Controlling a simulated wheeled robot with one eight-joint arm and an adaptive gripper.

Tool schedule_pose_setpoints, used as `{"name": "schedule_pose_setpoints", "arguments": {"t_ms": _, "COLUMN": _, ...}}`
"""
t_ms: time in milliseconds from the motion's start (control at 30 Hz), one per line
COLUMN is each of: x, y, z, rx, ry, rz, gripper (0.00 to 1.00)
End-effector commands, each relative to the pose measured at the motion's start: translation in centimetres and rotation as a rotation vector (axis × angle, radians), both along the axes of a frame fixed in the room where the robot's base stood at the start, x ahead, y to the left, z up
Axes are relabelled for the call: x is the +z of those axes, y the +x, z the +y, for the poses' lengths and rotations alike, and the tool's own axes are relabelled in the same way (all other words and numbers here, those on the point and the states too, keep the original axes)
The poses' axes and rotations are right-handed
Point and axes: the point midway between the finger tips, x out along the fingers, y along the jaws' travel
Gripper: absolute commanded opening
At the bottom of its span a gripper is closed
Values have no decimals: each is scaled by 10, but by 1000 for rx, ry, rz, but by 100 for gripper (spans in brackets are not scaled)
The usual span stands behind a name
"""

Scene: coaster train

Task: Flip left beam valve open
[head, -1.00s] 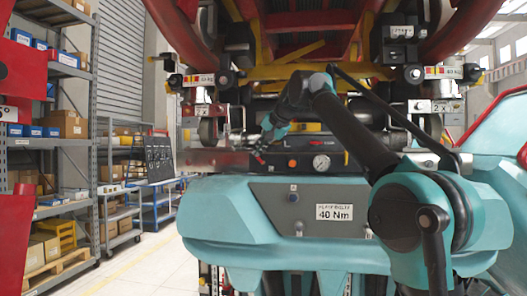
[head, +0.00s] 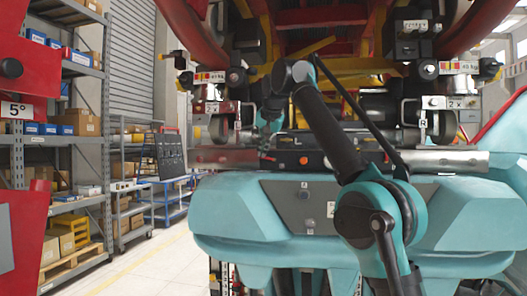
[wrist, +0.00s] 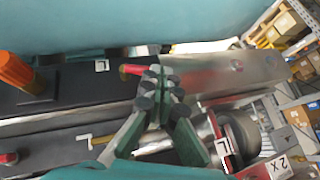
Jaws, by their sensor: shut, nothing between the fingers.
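A small red handle (wrist: 132,70), which looks like the beam valve lever, shows in the wrist view at the end of the bright metal beam (wrist: 240,72). My gripper (wrist: 152,76) is shut and empty, its fingertips right beside the handle. I cannot tell whether they touch it. In the head view my gripper (head: 265,152) hangs down at the inner end of the left metal beam (head: 222,158), near the dark panel marked L. The handle is too small to make out clearly there.
An orange knob (wrist: 16,70) and a red knob (wrist: 8,158) stand on the dark surfaces in the wrist view. A grey wheel (wrist: 238,132) sits near the beam. Red and yellow train structure (head: 315,45) hangs above. Shelves (head: 75,120) stand at the left.

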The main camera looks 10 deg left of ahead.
Motion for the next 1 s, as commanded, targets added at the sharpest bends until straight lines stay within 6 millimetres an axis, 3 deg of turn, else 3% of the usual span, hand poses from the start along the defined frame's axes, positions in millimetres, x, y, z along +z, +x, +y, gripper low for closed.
{"name": "schedule_pose_setpoints", "arguments": {"t_ms": 400, "x": 15, "y": 0, "z": 0, "rx": 0, "ry": 0, "rz": 0, "gripper": 0}}
{"name": "schedule_pose_setpoints", "arguments": {"t_ms": 1000, "x": 9, "y": 0, "z": 0, "rx": 0, "ry": 0, "rz": 0, "gripper": 0}}
